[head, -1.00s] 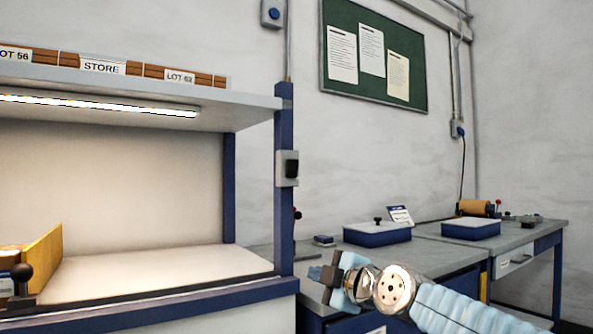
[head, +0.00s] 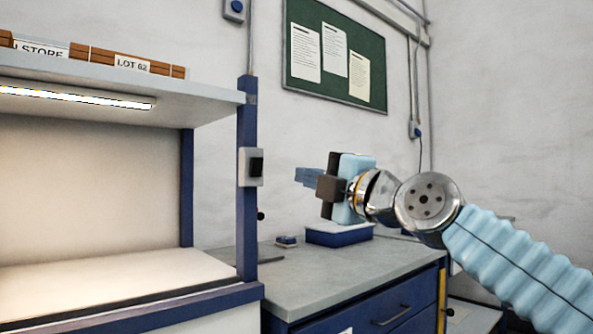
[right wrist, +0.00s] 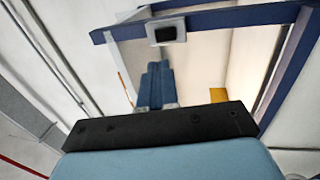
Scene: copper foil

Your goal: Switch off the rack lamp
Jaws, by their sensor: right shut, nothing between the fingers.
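The rack lamp (head: 75,97) is a bright strip under the rack's upper shelf, and it is lit. A grey switch box with a black rocker (head: 256,164) is fixed to the rack's blue front post (head: 246,215). The switch box also shows in the right wrist view (right wrist: 166,33), beyond my fingers. My right gripper (head: 308,177) is shut and empty. It points left at about the switch's height, apart from it, with a gap between fingertips and box. In the right wrist view its blue fingers (right wrist: 155,85) point toward the switch. My left gripper is not in view.
The rack's lit white worktop (head: 110,275) lies at the left. A grey bench (head: 340,268) with blue drawers stands right of the post, with a blue tray (head: 338,236) on it. A green notice board (head: 335,55) hangs on the wall behind.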

